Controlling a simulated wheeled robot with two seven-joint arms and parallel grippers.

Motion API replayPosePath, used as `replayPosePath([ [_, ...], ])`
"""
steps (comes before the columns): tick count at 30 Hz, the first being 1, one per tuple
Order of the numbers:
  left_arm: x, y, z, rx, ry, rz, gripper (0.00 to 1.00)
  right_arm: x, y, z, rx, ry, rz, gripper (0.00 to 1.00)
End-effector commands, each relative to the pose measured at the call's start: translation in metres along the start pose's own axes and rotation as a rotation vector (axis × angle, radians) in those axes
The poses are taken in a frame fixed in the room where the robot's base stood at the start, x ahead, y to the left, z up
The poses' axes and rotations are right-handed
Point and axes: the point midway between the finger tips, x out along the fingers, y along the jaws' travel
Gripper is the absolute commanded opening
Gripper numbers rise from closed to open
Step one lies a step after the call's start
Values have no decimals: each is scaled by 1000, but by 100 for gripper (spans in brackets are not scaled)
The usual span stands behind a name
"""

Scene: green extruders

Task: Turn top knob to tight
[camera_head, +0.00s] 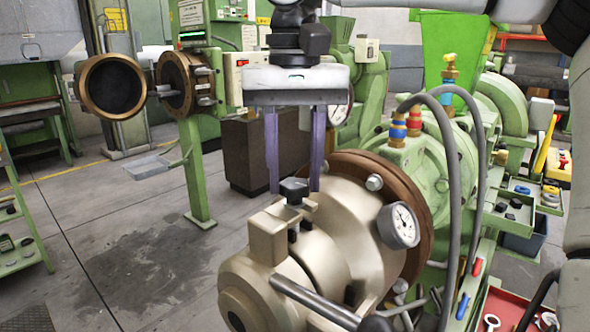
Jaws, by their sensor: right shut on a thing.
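The top knob (293,188) is a small black square-headed piece on top of the beige metal extruder head (262,238). My right gripper (295,188) points down from above, with its two purple fingers on either side of the knob, shut on it. The lower end of the knob meets the beige block. Its turn mark cannot be read from here. My left gripper is not in view.
A round pressure gauge (398,226) and a bare metal bar (315,300) stick out of the head. Grey hoses (447,150) arch on the right. Floor (130,240) is clear there.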

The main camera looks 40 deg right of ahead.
Motion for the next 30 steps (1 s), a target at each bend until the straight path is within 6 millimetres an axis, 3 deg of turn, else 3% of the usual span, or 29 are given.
replayPosePath([
  [10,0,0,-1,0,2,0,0,-1,0,-1,154,3,-1,13],
  [27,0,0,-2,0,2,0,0,-1,0,-1,186,3,-1,13],
  [28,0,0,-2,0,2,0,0,-1,0,-1,186,3,-1,39],
  [30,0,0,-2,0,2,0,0,-1,0,-1,185,3,-1,51],
])
